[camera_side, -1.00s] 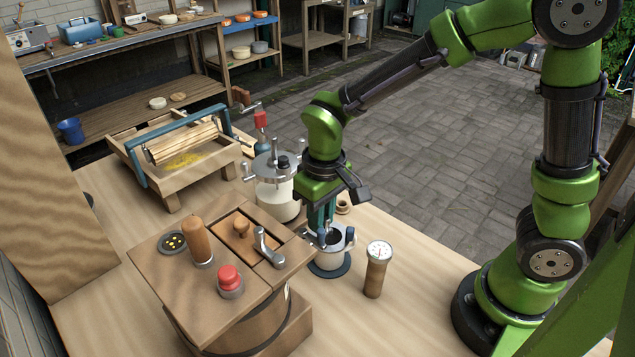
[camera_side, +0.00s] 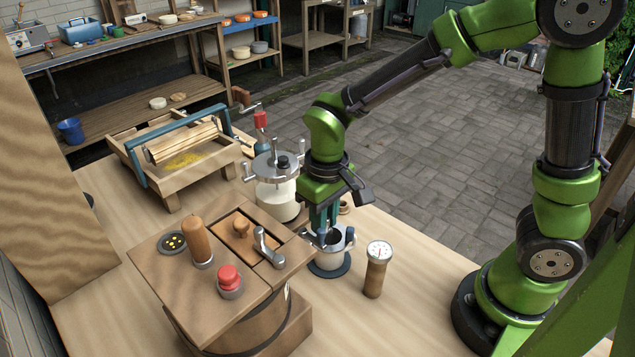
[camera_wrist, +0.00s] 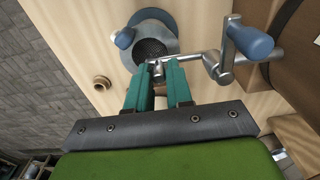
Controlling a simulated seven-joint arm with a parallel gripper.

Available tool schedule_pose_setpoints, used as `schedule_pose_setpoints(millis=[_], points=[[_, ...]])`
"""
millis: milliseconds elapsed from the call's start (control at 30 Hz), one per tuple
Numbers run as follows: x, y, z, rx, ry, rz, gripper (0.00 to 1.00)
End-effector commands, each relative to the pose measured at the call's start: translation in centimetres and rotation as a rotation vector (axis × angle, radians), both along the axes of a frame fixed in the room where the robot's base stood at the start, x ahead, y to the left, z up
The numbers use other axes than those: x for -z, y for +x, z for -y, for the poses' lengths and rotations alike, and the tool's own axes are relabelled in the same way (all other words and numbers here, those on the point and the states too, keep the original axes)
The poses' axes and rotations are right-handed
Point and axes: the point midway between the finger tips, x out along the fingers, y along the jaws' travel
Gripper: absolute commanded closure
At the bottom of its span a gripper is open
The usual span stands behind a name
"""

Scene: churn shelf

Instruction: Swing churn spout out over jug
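The wooden churn (camera_side: 205,290) stands at the front left of the bench. The grey metal jug (camera_side: 330,258) stands on a blue round base to its right, and its dark round mouth shows in the wrist view (camera_wrist: 152,50). A thin metal spout (camera_wrist: 195,57) runs from the churn side towards the jug, with its end at the jug's near edge. A blue-gripped lever (camera_wrist: 250,40) stands at its churn end. My gripper (camera_wrist: 160,66) points down over the jug. Its teal fingers are apart, with the spout's end at their tips; I cannot tell whether they clamp it.
A gauge (camera_side: 376,268) stands just right of the jug. A lidded glass jar (camera_side: 276,190) stands behind. A wooden tray with a roller (camera_side: 185,155) is at the back left. A red knob (camera_side: 230,280) and wooden handle (camera_side: 197,242) rise from the churn top.

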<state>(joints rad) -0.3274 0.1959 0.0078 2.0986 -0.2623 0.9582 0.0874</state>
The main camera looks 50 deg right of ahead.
Motion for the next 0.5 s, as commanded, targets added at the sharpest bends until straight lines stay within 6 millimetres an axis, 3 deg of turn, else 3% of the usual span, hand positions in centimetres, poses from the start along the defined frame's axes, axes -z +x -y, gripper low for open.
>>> schedule_pose_setpoints(millis=[33,500], points=[[0.8,-1.3,-0.3,-0.005,-0.003,-0.044,0.68],[-3.1,-0.9,-0.1,-0.001,-0.003,-0.03,0.68]])
